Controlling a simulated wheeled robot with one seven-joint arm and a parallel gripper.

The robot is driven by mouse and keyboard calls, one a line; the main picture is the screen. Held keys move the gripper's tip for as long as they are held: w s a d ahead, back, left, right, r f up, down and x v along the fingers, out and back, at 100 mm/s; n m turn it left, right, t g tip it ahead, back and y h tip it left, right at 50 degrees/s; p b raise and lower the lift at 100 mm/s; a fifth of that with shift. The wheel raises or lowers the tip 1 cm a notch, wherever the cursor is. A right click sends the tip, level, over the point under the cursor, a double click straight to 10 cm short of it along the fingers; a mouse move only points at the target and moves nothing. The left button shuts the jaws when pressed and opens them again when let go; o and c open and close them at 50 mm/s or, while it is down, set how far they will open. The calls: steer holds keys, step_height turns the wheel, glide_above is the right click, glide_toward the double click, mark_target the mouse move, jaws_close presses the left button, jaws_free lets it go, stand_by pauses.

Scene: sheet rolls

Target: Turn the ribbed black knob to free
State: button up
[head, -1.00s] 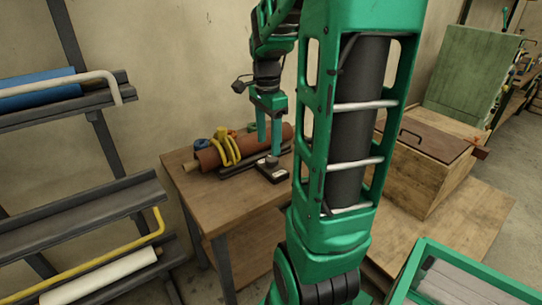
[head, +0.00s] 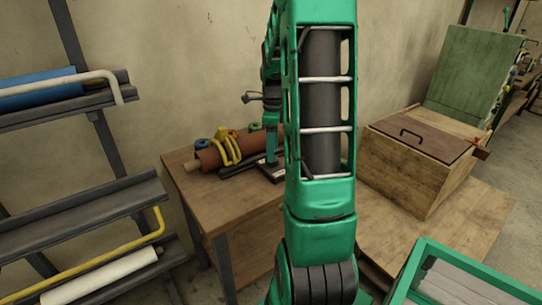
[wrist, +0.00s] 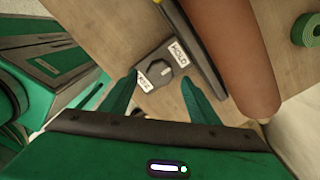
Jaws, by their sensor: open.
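The ribbed black knob (wrist: 157,71) sits on a dark plate in the wrist view, between two white labels. The label (wrist: 179,54) on its right reads HOLD; the text of the left label (wrist: 144,82) is hard to read. My gripper (wrist: 161,77) is open, with one green finger to each side of the knob in the picture. I cannot tell how far above it the fingertips are. In the head view my arm hides most of the gripper, and the plate (head: 270,174) shows only partly.
A brown roll (wrist: 245,60) lies beside the plate on the wooden table (head: 205,198). Yellow curved pieces (head: 228,149) stand around the roll in the head view. A wooden box (head: 420,165) is to the right; a rack (head: 75,220) with rolls is at left.

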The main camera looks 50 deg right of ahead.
steer(key=shift+f, duration=1.7)
